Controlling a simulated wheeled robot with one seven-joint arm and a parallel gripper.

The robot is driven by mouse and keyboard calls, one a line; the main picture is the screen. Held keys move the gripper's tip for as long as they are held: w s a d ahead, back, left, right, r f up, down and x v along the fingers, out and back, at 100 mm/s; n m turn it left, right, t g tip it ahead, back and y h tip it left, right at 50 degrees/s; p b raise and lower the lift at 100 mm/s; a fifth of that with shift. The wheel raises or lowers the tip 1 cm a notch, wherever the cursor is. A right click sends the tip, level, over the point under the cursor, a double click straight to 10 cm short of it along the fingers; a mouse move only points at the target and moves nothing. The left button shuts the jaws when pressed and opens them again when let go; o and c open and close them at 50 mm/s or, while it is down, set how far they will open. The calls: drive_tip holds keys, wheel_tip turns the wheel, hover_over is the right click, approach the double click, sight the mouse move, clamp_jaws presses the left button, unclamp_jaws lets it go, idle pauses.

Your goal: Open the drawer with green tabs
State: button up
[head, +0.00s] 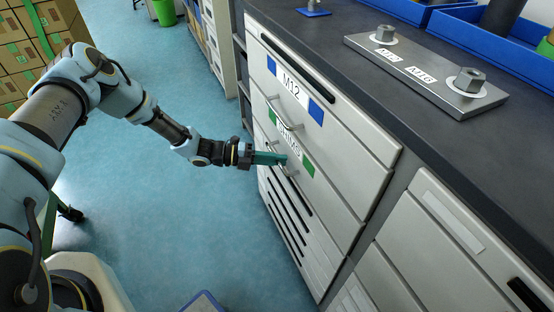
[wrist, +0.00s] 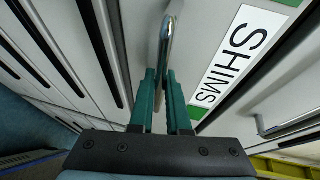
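The SHIMS drawer has a white label (head: 288,140) with green tabs (head: 307,169) at its ends. It is the second drawer down, and its front looks flush with the cabinet. Its label (wrist: 232,58) also shows large in the wrist view. My gripper (head: 284,159) is at this drawer's metal handle (head: 290,170). In the wrist view the handle (wrist: 166,40) runs between the two teal fingers (wrist: 163,78), which are close together and appear shut on it. The fingers partly hide the handle's grasped part.
Above is the M12 drawer (head: 340,130) with blue tabs and its own handle (head: 284,122). A slotted panel (head: 290,225) lies below. The dark countertop (head: 410,110) holds a plate with bolts (head: 425,80) and blue trays (head: 500,40). Blue floor (head: 190,235) is open in front of the cabinet.

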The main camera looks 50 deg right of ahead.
clamp_jaws()
idle(1.2)
drive_tip(key=shift+w+a, duration=0.15)
drive_tip(key=shift+a, duration=0.1)
drive_tip(key=w+a+b, duration=0.1)
drive_tip(key=w+a, duration=0.4)
drive_tip(key=a, duration=0.8)
drive_tip(key=w+a+b, duration=0.1)
drive_tip(key=w+a, duration=0.4)
drive_tip(key=a, duration=0.8)
drive_tip(key=shift+w+a, duration=0.15)
drive_tip(key=shift+a, duration=0.25)
drive_tip(key=shift+o, duration=1.5)
unclamp_jaws()
